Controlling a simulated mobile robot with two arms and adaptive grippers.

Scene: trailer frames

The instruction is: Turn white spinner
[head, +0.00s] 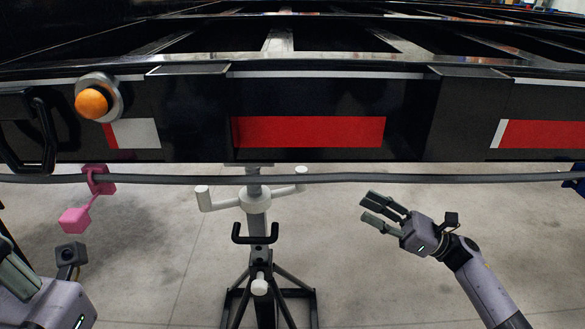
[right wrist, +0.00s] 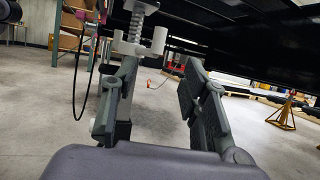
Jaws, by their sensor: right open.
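The white spinner (head: 252,197) has a light grey-white crossbar with upright knobs at both ends, on an upright post below the black trailer frame. It also shows in the right wrist view (right wrist: 139,45), beyond my fingers. My right gripper (head: 370,207) is open and empty, to the right of the spinner and apart from it. Its two finger sides are spread wide in the right wrist view (right wrist: 160,88). My left gripper (head: 18,275) is cut off at the lower left edge, far from the spinner; its jaw state is unclear.
A black trailer beam (head: 310,95) with red-and-white reflectors spans the view above. A grey bar (head: 400,178) runs below it. A black stand (head: 262,285) holds the post. A pink block (head: 75,220) hangs at left. A yellow jack stand (right wrist: 284,115) stands at right; the floor between is clear.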

